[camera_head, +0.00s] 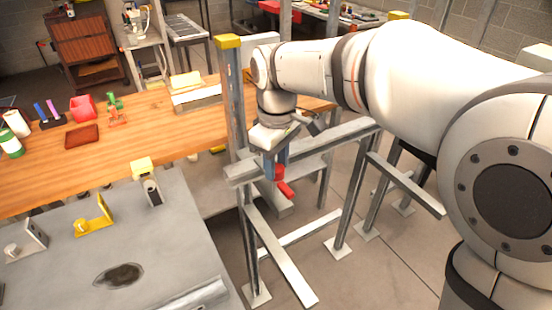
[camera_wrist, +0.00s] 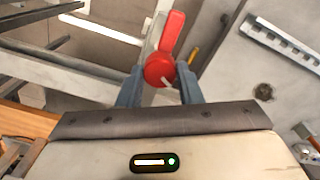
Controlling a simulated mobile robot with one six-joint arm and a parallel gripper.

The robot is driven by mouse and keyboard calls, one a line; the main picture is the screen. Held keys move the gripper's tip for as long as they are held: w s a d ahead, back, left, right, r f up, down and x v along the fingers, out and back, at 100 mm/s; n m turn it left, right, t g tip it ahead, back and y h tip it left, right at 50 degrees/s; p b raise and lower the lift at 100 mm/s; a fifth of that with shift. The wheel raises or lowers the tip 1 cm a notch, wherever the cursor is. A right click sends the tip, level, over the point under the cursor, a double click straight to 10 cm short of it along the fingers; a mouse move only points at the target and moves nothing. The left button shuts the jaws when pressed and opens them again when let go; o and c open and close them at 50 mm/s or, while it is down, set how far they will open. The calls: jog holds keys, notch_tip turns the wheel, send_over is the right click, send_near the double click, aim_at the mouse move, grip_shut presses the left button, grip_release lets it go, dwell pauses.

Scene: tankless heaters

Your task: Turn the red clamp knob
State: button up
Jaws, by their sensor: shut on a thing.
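The red clamp knob (camera_wrist: 160,69) has a round hub and a long lever arm, and it sits on a metal frame. In the wrist view the hub lies between my two fingers, with the lever pointing up and slightly right. My gripper (camera_wrist: 160,82) is shut on the hub. In the head view the red knob (camera_head: 285,188) shows just below my gripper (camera_head: 275,168), beside the grey metal frame (camera_head: 345,132). My fingers and the frame hide part of the knob there.
A wooden workbench (camera_head: 170,130) with small items lies behind and to the left. A grey metal table (camera_head: 75,260) with yellow and silver brackets is at front left. A yellow-capped post (camera_head: 231,90) stands close to my wrist. Open floor shows below the frame.

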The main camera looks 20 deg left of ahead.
aim_at(277, 167)
jog(key=shift+n, duration=0.9)
jog(key=shift+r, duration=0.1)
jog(key=o, duration=1)
notch_tip(277, 167, up, 8)
jog(key=shift+w+f, duration=0.1)
jog(key=shift+f, duration=0.05)
